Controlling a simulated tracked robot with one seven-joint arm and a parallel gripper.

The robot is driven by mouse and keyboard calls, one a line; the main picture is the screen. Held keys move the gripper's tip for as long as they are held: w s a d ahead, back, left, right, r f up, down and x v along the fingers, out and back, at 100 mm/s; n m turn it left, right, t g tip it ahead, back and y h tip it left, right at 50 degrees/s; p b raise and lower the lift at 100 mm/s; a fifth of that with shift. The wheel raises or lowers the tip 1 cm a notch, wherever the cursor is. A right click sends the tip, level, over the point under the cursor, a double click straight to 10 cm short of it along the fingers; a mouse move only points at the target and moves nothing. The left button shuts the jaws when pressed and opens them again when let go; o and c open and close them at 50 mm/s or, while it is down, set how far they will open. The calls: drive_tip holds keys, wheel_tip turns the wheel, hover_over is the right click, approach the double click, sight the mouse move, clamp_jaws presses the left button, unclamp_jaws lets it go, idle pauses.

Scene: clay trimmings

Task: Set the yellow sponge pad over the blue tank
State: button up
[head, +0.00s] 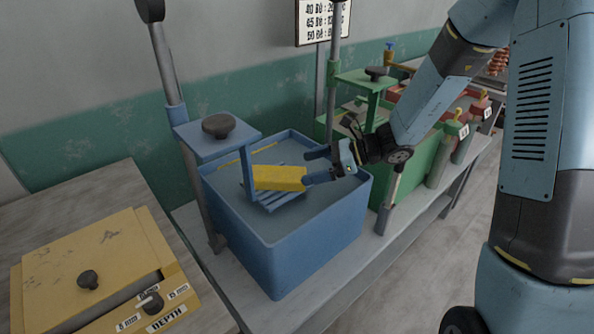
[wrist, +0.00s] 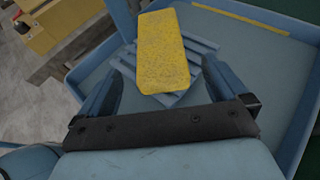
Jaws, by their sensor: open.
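The yellow sponge pad (head: 280,177) lies on a blue slatted rack (head: 274,199) inside the blue tank (head: 305,247). In the wrist view the pad (wrist: 163,50) lies lengthwise ahead of my gripper, over the slats (wrist: 200,48). My gripper (head: 312,168) is over the tank at the pad's right end. In the wrist view its two blue fingers (wrist: 157,78) are apart, one on each side of the pad's near end. I cannot tell whether they touch it.
A blue post with a plate and dark knob (head: 218,126) rises at the tank's left. A green tank (head: 415,170) stands behind to the right. A yellow box marked DEPTH (head: 95,265) sits on a table at left. A grey bench (head: 340,290) carries the tanks.

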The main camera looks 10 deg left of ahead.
drive_tip(key=s+d+r+n+t+h, duration=0.3)
drive_tip(key=s+d+r+n+h, duration=0.3)
drive_tip(key=d, duration=0.8)
drive_tip(key=s+d+r+n+t+h, duration=0.3)
drive_tip(key=s+d+r+n+h, duration=0.4)
drive_tip(key=s+d+r+n, duration=0.4)
drive_tip(key=s+d+r, duration=0.2)
drive_tip(key=d+r, duration=0.1)
drive_tip(key=d, duration=0.1)
drive_tip(key=shift+s+r+t+h, duration=0.3)
drive_tip(key=shift+s+r, duration=0.05)
drive_tip(key=shift+r, duration=0.05)
idle(0.7)
